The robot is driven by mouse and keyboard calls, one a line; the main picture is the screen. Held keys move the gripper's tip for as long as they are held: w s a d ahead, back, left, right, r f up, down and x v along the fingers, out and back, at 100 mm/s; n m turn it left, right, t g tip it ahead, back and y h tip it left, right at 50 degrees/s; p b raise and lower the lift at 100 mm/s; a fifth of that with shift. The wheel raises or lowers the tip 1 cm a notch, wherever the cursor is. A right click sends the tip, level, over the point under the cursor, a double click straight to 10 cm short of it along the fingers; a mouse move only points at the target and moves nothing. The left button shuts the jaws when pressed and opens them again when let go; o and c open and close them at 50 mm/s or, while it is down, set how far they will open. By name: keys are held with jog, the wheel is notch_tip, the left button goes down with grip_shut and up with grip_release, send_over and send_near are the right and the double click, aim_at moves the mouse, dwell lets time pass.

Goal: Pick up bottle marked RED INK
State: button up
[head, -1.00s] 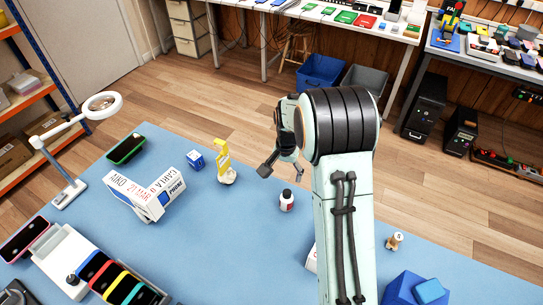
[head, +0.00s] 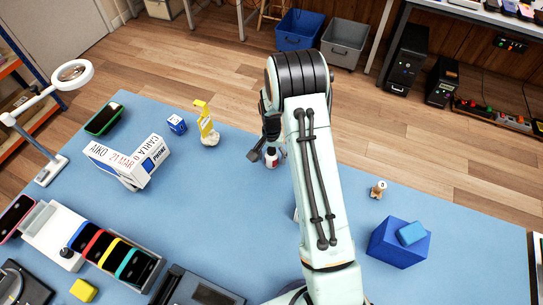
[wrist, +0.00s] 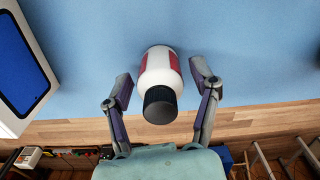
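A small white bottle with a black cap and a red label (wrist: 160,80) stands on the blue table. Its label writing cannot be read. In the head view the bottle (head: 271,159) stands near the table's far edge, partly behind my arm. My gripper (wrist: 162,88) is open in the wrist view, with one finger on each side of the bottle and a gap on both sides. In the head view my gripper (head: 268,153) is at the bottle, mostly hidden by my arm.
A yellow figure on a pale base (head: 207,127) and a small blue box (head: 177,124) stand left of the bottle. A white lettered box (head: 128,160) is further left. A blue box (head: 398,243) and a small wooden stamp-like piece (head: 378,189) are to the right.

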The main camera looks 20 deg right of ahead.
jog(key=c, duration=0.8)
jog(key=shift+o, duration=0.2)
jog(key=shift+r, duration=0.1)
